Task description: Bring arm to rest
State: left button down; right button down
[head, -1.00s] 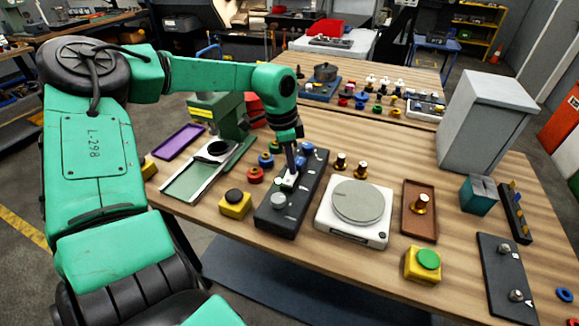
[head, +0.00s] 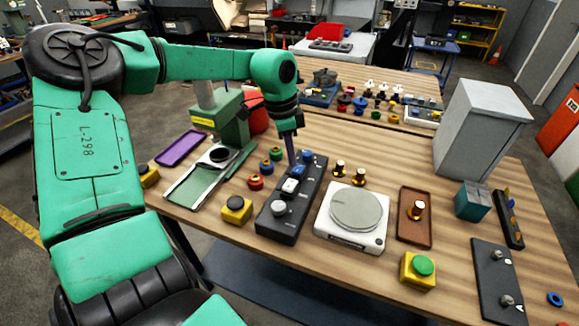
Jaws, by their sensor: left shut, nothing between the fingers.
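My left arm comes in from the left and reaches over the wooden workbench. My left gripper (head: 292,160) is shut and empty, pointing down at a black control box (head: 275,226). The box carries a grey round knob (head: 279,208), a white rocker-like part (head: 290,186) and blue parts near its far end. The fingertips are close above the white and blue parts; I cannot tell whether they touch. My right gripper is not in view.
Left of the box are a yellow button box (head: 236,209), coloured rings and a green press (head: 220,118). Right of it are a white scale (head: 351,236), a brown tray (head: 414,232) and a green-topped button (head: 422,265). A grey cabinet (head: 481,130) stands at the right.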

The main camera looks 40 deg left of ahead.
pick_arm(q)
jog(key=shift+r, duration=0.55)
